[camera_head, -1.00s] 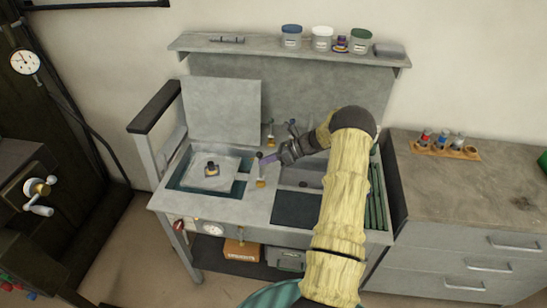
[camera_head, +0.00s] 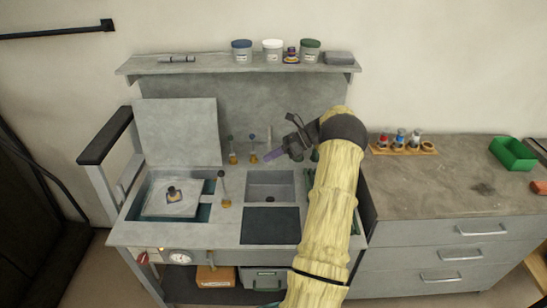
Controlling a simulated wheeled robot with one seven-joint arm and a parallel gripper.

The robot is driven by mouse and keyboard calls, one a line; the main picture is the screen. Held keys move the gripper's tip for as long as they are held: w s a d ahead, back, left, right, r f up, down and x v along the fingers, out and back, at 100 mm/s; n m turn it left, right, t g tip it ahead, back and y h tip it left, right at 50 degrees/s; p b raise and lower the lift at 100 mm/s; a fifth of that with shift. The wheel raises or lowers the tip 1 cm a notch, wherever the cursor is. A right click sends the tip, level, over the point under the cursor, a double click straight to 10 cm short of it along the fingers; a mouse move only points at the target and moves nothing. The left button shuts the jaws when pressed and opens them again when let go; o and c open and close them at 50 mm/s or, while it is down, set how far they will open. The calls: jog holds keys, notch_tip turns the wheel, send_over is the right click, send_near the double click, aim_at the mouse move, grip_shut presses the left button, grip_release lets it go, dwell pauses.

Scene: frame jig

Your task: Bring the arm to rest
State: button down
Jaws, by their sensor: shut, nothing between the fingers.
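My arm reaches up from the bottom of the head view in a pale yellow sleeve. My sleeve hides the bench's right side.
A square plate with a small dark-capped item (camera_head: 172,194) lies in the left basin. An amber-based stick (camera_head: 225,198) stands at mid-bench. A shelf (camera_head: 150,64) with jars runs behind. At right, a cabinet (camera_head: 440,197) carries a wooden vial rack (camera_head: 404,149) and a green bin (camera_head: 513,153).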

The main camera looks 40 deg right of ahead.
jog(key=shift+s+d+r, duration=0.2)
jog(key=shift+s+d, duration=0.05)
jog(key=shift+d, duration=0.2)
jog(key=shift+a, duration=0.1)
jog(key=s+a+r+n+g+h, duration=0.15)
jog(key=a+n+g+h, duration=0.35)
jog(key=a+n, duration=0.95)
jog(key=s+a+r+n+t+h, duration=0.1)
jog(key=s+a+n+h, duration=0.5)
jog(key=s+a+n, duration=0.7)
jog(key=s+a, duration=0.4)
jog(key=a, duration=0.2)
jog(key=shift+r+n+t, duration=0.3)
jog(key=shift+r+n, duration=0.05)
jog(key=shift+r, duration=0.05)
